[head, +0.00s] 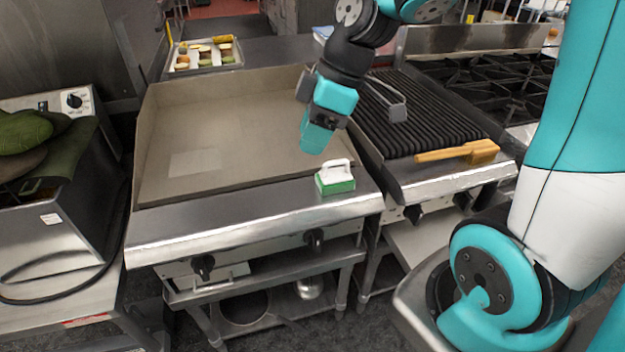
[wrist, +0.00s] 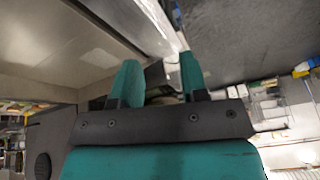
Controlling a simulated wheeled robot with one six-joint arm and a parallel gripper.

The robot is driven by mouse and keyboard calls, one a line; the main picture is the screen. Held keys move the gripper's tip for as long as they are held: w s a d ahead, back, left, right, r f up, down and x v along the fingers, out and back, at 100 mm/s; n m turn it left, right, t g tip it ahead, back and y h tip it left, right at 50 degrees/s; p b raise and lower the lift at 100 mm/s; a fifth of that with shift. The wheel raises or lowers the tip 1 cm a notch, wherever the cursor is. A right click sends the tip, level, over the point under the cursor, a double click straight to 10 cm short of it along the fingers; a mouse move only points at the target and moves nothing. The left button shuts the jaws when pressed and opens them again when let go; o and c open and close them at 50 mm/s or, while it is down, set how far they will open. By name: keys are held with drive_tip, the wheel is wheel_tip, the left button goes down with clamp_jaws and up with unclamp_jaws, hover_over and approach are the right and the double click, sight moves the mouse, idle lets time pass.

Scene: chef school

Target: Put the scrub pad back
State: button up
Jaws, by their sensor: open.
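The scrub pad (head: 336,183) has a green base and a white handle on top. It sits upright on the steel front ledge of the flat griddle (head: 215,145), near its right end. My gripper (head: 317,142) is above and slightly behind the pad in the head view, fingers pointing down, apart from it. In the wrist view the two teal fingers (wrist: 158,80) are spread with a gap between them. I cannot make out the pad in the wrist view.
A tray of food (head: 205,54) is at the back left. A countertop appliance (head: 60,200) stands at the left. The griddle plate is clear.

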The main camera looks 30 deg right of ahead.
drive_tip(key=s+a+r+m+g, duration=0.1)
drive_tip(key=s+a+m, duration=0.3)
drive_tip(key=s+a, duration=0.6)
drive_tip(key=s+r, duration=0.1)
drive_tip(key=s, duration=0.3)
drive_tip(key=shift+a+r+m+g, duration=0.25)
drive_tip(key=shift+r+m+g, duration=0.05)
drive_tip(key=shift+r, duration=0.1)
